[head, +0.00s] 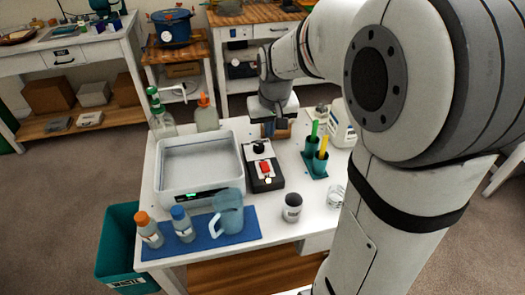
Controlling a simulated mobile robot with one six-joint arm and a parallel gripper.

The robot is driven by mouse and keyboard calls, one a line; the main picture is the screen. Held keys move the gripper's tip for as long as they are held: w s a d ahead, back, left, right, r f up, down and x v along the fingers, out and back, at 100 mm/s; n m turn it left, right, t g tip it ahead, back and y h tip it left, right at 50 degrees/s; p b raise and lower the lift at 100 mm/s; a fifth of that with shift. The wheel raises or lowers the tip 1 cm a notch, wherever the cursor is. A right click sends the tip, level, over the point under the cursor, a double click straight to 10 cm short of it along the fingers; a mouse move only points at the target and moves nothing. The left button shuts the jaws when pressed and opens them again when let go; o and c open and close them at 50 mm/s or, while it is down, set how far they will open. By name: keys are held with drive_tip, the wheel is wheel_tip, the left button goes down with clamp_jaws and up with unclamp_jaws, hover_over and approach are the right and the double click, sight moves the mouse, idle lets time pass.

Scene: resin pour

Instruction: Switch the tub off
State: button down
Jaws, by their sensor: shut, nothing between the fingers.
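The tub (163,165) is a pale grey rectangular basin on the white table. A small green-lit display (191,195) shows on its front face. A black box with a pale top (265,178) stands just right of the tub, with a red switch (265,168) and a small pale light near its front. A dark round knob or cap (259,147) is at its back end. My gripper (268,130) points down behind the black box, apart from the red switch. It is shut and empty; its fingertips are small and partly hard to make out.
A blue mat holds two capped bottles (149,230) and a jug (228,212). A cup (292,208) and a teal holder with green and yellow sticks (318,160) stand right. Spray bottles (160,115) stand behind the tub. A teal waste bin (120,245) is at left.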

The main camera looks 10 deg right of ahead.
hover_over(267, 167)
drive_tip(key=f, duration=1.2)
drive_tip(key=shift+s+f, duration=0.1)
drive_tip(key=shift+s, duration=0.3)
drive_tip(key=shift+f, duration=0.75)
drive_tip(key=shift+s, duration=0.1)
